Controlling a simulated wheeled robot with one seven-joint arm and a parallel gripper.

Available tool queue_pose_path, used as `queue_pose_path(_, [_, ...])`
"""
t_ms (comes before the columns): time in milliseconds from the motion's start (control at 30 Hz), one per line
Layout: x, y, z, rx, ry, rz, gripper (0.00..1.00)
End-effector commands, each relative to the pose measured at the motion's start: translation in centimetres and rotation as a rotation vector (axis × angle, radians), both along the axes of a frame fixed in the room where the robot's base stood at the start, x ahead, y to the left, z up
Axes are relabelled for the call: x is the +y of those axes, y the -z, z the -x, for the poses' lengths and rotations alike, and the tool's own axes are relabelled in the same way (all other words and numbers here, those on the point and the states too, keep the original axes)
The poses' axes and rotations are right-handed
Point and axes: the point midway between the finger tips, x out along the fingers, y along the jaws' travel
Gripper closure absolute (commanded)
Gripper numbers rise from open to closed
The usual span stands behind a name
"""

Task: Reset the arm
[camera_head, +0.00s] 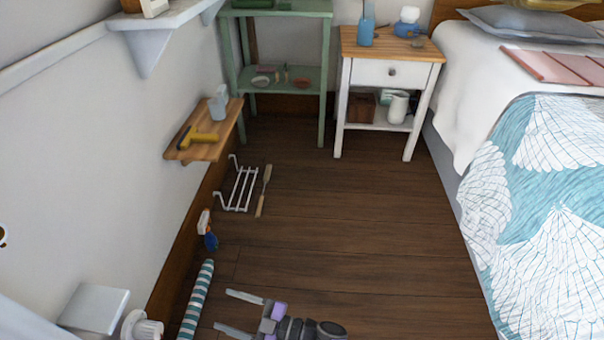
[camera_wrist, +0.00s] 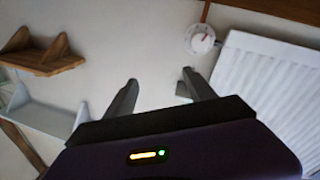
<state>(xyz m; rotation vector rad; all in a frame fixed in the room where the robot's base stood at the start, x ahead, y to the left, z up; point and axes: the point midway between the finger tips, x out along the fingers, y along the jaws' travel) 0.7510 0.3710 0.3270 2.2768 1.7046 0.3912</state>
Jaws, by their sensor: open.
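My gripper (camera_head: 238,312) shows at the bottom of the head view, above the wooden floor, with its two pale fingers apart and pointing left toward the wall. Nothing is between the fingers. In the wrist view my gripper (camera_wrist: 158,90) is also open and empty, with its dark fingers in front of a pale wall.
A teal-and-white striped roll (camera_head: 197,300) lies left of my gripper. A blue bottle (camera_head: 208,232), a white rack (camera_head: 240,188) and a wooden-handled tool (camera_head: 263,190) are along the wall. A bed (camera_head: 540,190) bounds the right. The middle floor (camera_head: 345,225) is clear. A radiator (camera_wrist: 265,90) shows in the wrist view.

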Motion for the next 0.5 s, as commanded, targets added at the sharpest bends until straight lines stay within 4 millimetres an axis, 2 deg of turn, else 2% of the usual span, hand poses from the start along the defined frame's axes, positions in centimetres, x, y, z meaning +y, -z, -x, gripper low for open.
queue_pose_path(267, [0.9, -4.7, -0.8, -0.018, 0.198, -0.123, 0.36])
queue_pose_path(367, [0.0, -6.8, -0.6, 0.002, 0.314, -0.184, 0.36])
queue_pose_path(500, [-3.1, -9.3, 0.5, 0.059, 0.494, -0.260, 0.36])
